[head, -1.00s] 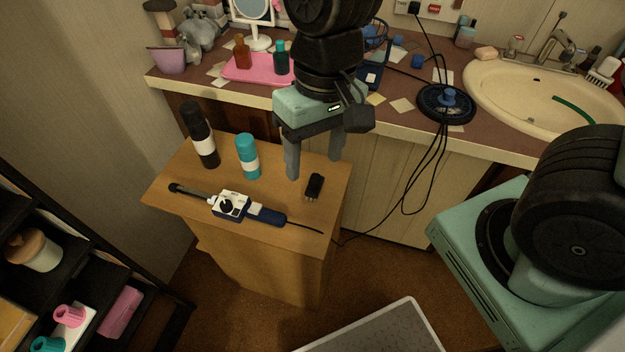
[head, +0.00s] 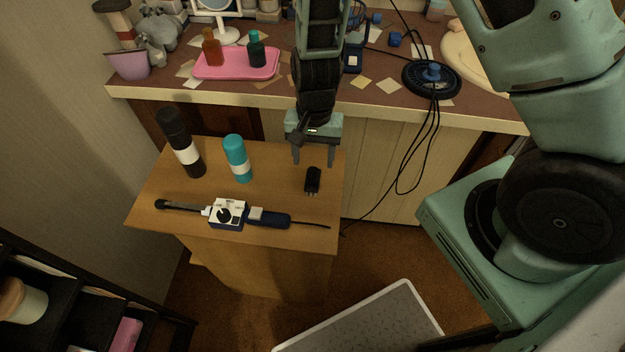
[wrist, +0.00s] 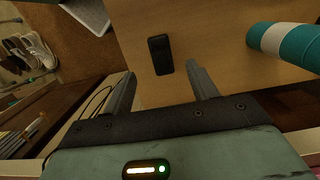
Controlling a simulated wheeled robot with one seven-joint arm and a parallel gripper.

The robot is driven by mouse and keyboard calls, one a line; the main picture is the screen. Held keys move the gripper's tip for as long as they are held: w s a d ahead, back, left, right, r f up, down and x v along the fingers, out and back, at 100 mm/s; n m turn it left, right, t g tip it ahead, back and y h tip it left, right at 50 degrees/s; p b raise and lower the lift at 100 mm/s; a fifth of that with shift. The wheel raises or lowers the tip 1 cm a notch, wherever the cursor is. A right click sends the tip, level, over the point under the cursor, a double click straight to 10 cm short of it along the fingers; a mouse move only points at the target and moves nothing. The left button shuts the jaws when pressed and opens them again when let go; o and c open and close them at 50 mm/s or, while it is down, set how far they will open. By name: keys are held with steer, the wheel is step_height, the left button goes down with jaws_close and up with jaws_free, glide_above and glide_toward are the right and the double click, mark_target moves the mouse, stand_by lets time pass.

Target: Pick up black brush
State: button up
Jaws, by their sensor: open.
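A small black object (head: 313,181), which I take for the black brush, lies on the small wooden table near its right side. It has short prong-like ends toward the front. In the wrist view the black object (wrist: 160,55) lies ahead of the fingertips, in line with the gap between them. My gripper (head: 313,163) is open and empty, just behind the object in the head view. It also shows in the wrist view (wrist: 162,78) with both fingers spread. How high the fingertips are above the tabletop is hard to tell.
On the wooden table (head: 150,217) stand a black bottle (head: 181,145) and a teal bottle (head: 237,160). A white and blue device (head: 228,213) lies along its front, with a dark-tipped stick (head: 175,206) at left. The counter (head: 150,94) rises behind.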

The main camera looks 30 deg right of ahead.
mark_target(313, 171)
steer(key=f, duration=0.8)
steer(key=shift+s+a+f, duration=0.1)
steer(key=shift+s+a, duration=0.05)
steer(key=shift+s, duration=0.05)
steer(key=c, duration=1.2)
step_height(313, 171, up, 10)
steer(key=shift+r+p, duration=0.1)
steer(key=shift+p, duration=0.25)
steer(key=shift+o, duration=1.1)
